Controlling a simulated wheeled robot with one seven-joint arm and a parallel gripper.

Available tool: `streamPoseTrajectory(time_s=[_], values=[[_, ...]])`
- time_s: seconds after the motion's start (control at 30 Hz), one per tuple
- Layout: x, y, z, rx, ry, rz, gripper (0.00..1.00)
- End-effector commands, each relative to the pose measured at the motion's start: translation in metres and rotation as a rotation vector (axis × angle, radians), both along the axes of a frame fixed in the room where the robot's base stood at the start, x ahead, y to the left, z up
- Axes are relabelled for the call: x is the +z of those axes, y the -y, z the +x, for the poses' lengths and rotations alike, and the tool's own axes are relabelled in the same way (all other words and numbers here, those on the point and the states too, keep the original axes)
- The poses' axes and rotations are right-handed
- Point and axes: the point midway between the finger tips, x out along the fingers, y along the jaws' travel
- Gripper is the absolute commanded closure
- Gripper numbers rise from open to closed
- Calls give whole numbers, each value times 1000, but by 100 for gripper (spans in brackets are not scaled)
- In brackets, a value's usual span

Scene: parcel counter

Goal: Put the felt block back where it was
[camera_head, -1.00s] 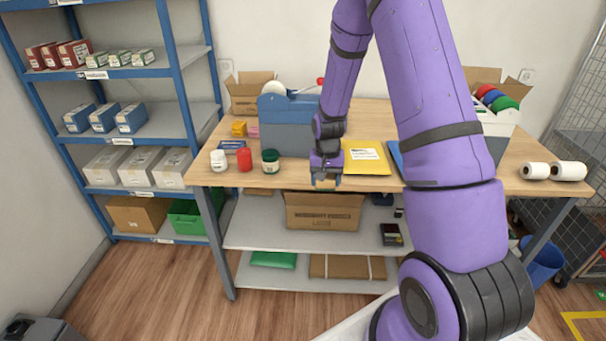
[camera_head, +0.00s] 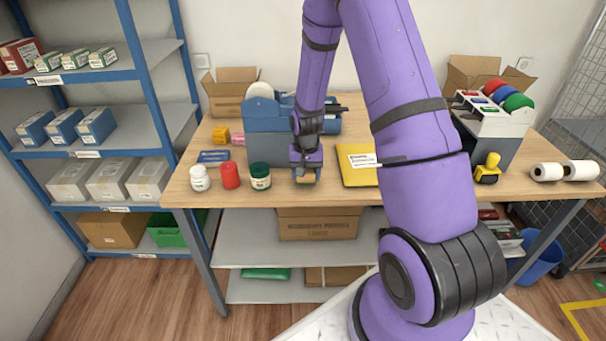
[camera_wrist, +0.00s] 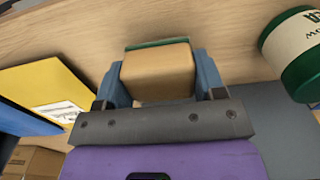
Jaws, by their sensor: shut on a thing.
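The felt block (camera_wrist: 157,74) is a tan block with a green layer along one edge. It sits between the blue fingers of my gripper (camera_wrist: 160,80) in the wrist view. In the head view my gripper (camera_head: 305,176) points down over the front part of the wooden counter (camera_head: 330,196), with a little of the block showing at its tips. It is between the green-lidded jar and the yellow envelope. I cannot tell whether the block touches the counter. The fingers hide the block's sides.
A white jar (camera_head: 200,179), a red jar (camera_head: 230,176) and a green-lidded jar (camera_head: 260,177) stand left of my gripper. A yellow envelope (camera_head: 358,174) lies to its right. A blue-grey machine (camera_head: 262,140) stands behind. A yellow tape dispenser (camera_head: 487,170) and white rolls (camera_head: 565,171) are further right.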

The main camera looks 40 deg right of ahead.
Motion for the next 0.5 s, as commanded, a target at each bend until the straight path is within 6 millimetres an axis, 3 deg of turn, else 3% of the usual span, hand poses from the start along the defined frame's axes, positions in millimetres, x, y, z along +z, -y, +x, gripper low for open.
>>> streamPoseTrajectory(time_s=[0.13, 0.5], values=[[-18, 0, -6, -2, -2, 1, 61], [-22, 0, -6, -1, 0, 0, 61]])
